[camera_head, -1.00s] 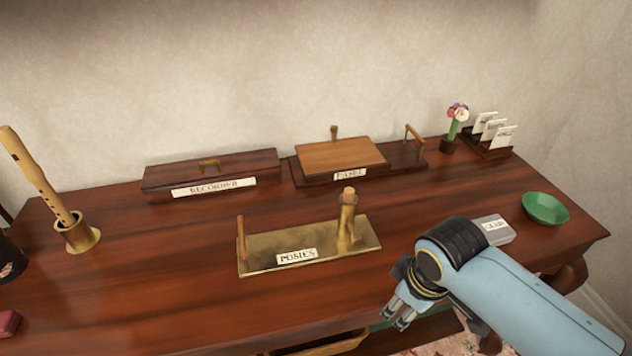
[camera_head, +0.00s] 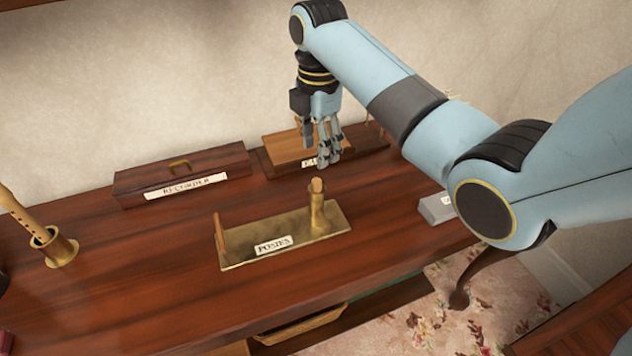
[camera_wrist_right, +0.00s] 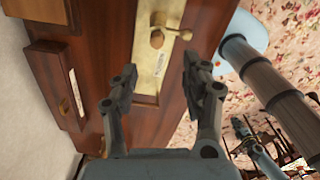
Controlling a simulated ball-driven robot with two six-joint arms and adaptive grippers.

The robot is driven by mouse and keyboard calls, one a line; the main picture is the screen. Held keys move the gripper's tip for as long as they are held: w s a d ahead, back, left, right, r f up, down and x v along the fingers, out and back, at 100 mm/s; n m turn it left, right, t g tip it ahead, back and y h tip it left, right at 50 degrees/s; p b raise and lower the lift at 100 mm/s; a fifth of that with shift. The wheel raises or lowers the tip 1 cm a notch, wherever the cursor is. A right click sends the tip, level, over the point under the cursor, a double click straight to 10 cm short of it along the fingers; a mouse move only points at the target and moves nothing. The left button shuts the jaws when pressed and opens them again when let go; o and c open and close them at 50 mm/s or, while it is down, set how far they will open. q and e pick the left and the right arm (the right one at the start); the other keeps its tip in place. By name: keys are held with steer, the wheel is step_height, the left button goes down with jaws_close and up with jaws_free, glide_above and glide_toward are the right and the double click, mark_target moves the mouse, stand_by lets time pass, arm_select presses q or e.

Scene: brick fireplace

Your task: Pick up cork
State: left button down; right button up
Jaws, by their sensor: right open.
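The cork (camera_head: 317,185) is a small tan stopper in the top of an upright brass holder (camera_head: 318,215). The holder stands at the right end of the brass stand (camera_head: 290,240) labelled POSIES. My right gripper (camera_head: 327,160) hangs with its fingers down, just above the cork in the picture, open and apart from it. In the right wrist view the open fingers (camera_wrist_right: 160,85) have nothing between them, and the brass stand (camera_wrist_right: 152,70) lies beyond them. My left gripper is not in view.
A wooden peg (camera_head: 220,240) stands at the stand's left end. The RECORDER box (camera_head: 215,165) and another labelled box (camera_head: 285,150) are at the back. A recorder (camera_head: 18,212) leans in a brass cup (camera_head: 60,248) at the left. The front of the table (camera_head: 150,295) is clear.

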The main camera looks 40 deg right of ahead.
mark_target(316, 180)
steer(key=f, duration=0.9)
steer(key=shift+w+p, duration=0.2)
steer(key=shift+p, duration=0.1)
steer(key=c, duration=0.8)
